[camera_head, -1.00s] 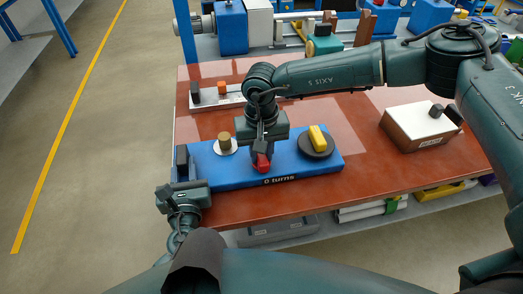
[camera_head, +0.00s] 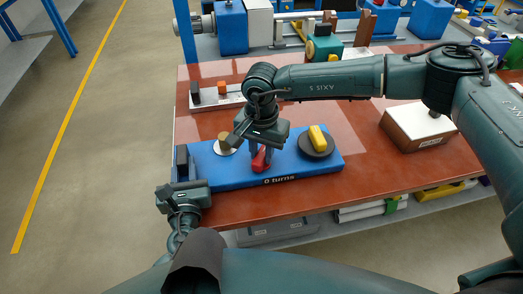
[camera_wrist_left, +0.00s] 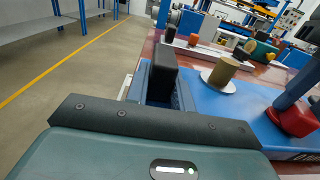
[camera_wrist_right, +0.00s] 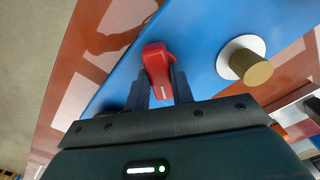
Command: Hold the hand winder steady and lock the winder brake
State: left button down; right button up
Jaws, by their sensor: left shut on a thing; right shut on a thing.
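The hand winder is a long blue base (camera_head: 206,178) marked "0 turns" near the front edge of the red-brown table. A black block-shaped handle (camera_wrist_left: 163,72) stands at its left end, and my left gripper (camera_head: 182,178) is shut on it. A red lever (camera_head: 260,164) sits at the middle of the base. My right gripper (camera_wrist_right: 163,85) comes from above and is shut on this lever, with a finger on each side. A brass-coloured post (camera_wrist_right: 250,68) on a white disc stands left of the lever in the head view. A yellow handle (camera_head: 318,138) on a dark disc is at the right.
A pale rail (camera_head: 209,100) with a black block and an orange block lies behind the winder. A brown and white box (camera_head: 417,126) stands at the right of the table. A shelf with blue machines runs behind. The floor at left is clear.

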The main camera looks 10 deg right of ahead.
aim_at(262, 154)
jog(key=m, duration=0.5)
jog(key=shift+m, duration=0.3)
pick_arm(q)
jog(key=shift+a, duration=0.1)
pick_arm(e)
jog(key=m, duration=0.5)
jog(key=shift+m, duration=0.3)
jog(key=o, duration=1)
jog(key=shift+r, duration=0.1)
notch_tip(262, 154, up, 12)
jog(key=shift+f, duration=0.1)
